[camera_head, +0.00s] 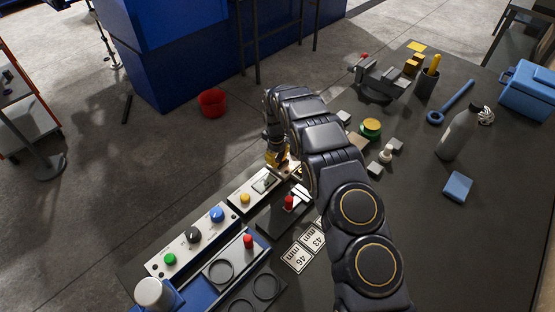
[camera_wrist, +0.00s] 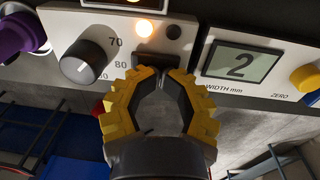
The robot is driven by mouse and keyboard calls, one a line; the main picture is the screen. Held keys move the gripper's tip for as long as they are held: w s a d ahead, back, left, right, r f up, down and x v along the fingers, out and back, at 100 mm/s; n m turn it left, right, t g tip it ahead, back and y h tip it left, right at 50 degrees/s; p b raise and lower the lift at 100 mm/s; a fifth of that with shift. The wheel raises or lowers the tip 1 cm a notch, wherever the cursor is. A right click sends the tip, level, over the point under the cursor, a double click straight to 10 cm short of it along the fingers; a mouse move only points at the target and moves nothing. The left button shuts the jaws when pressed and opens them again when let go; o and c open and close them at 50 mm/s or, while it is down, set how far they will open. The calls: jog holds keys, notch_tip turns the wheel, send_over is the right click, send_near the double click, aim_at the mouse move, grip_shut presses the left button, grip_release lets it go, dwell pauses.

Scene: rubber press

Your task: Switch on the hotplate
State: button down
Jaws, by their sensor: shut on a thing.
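The hotplate's pale control panel (camera_wrist: 112,25) is at the upper left of the wrist view. It carries a black dial (camera_wrist: 85,61) beside the marks 70 and 80, and an orange-white glowing lamp (camera_wrist: 144,28). A small dark round part (camera_wrist: 174,32) sits right of the lamp. My gripper (camera_wrist: 163,73) has its yellow ribbed fingers at the panel's lower edge, closed on a small dark piece below the lamp, mostly hidden by the fingertips. In the head view my gripper (camera_head: 279,158) is at the far end of the row of panels, and my arm hides most of the hotplate.
A width display (camera_wrist: 242,65) reading 2 is close on the right, with a yellow zero button (camera_wrist: 305,78). A purple part (camera_wrist: 20,34) is at the left. A panel with green, black and blue controls (camera_head: 183,243) stands nearer. A grey bottle (camera_head: 454,135) is at right.

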jog(key=shift+w+d, duration=0.35)
jog(key=shift+d, duration=0.25)
notch_tip(320, 180, up, 13)
jog(key=s+a, duration=0.1)
jog(key=a, duration=0.1)
jog(key=s+d+r+m, duration=0.3)
jog(key=s+d+r, duration=0.2)
jog(key=s+r, duration=0.5)
jog(key=s+d+r+m+g, duration=0.1)
jog(key=s+r+m, duration=0.1)
jog(key=s, duration=1.4)
jog(key=s+d+r+m+g, duration=0.1)
jog(key=s+d+r+m, duration=0.1)
jog(key=s, duration=1.4)
jog(key=shift+s+r+m+y, duration=0.35)
jog(key=shift+r+m, duration=0.1)
jog(key=shift+m, duration=0.55)
